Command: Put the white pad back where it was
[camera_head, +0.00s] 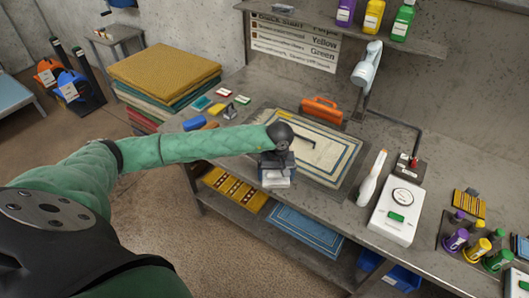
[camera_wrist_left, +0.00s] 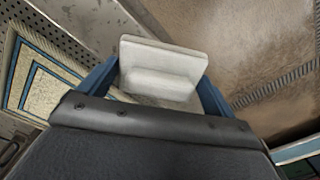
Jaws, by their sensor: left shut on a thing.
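The white pad (camera_head: 276,180) is a pale block with a flat plate face. My left gripper (camera_head: 278,164) is shut on it, at the front edge of the workbench (camera_head: 350,225). In the left wrist view the pad (camera_wrist_left: 163,62) sits between the two blue fingers of my left gripper (camera_wrist_left: 160,88). The rug (camera_head: 330,160), cream with blue and dark borders, lies on the bench just behind the gripper. Whether the pad touches the bench is hard to tell. My right gripper is not in view.
Several small coloured pads, one of them red (camera_head: 223,92), lie on the bench's left end. An orange-handled tool (camera_head: 322,109) is behind the rug. A white device (camera_head: 398,212) and a white handheld tool (camera_head: 372,178) stand right of it. Coloured bottles (camera_head: 479,249) are farther right.

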